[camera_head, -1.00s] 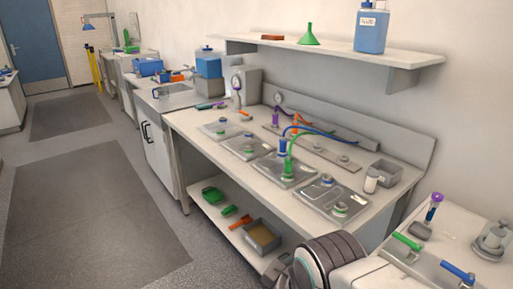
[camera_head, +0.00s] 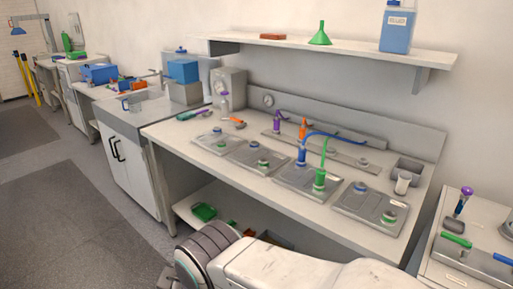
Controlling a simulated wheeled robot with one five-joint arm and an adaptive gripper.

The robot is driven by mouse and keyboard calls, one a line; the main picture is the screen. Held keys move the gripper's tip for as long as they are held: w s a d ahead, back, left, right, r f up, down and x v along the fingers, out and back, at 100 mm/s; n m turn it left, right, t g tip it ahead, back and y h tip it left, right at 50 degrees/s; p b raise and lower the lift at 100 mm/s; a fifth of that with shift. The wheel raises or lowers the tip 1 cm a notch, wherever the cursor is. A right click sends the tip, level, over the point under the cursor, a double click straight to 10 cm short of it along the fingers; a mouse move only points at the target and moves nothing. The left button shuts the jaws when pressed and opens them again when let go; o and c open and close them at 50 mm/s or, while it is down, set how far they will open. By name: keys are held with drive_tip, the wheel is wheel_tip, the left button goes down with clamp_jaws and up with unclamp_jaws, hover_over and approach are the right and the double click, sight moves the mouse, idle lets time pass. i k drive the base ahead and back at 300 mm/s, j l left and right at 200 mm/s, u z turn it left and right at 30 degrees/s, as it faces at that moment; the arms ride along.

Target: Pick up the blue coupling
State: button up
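The blue coupling (camera_head: 301,154) is a small upright cylinder at the end of a blue hose (camera_head: 335,136). It stands at the back of the third grey plate from the left (camera_head: 295,179) on the workbench (camera_head: 225,174). The green coupling (camera_head: 320,180), with its green hose, stands upright in front of it and to the right, on the same plate. A purple coupling (camera_head: 277,124) and an orange one (camera_head: 303,129) stand on the strip behind. My gripper is not in view; only my white arm shows along the bottom.
Other grey plates (camera_head: 370,208) lie either side. A grey open box (camera_head: 407,170) and a white cup (camera_head: 402,184) stand at the right end. A shelf (camera_head: 340,49) overhangs the back, with a green funnel and blue bottle. My arm hides part of the lower shelf.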

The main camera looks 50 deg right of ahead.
sight(302, 150)
drive_tip(key=i+l+u, duration=0.4)
drive_tip(key=i+l, duration=0.45)
drive_tip(key=l+u, duration=0.15)
drive_tip(key=l, duration=0.45)
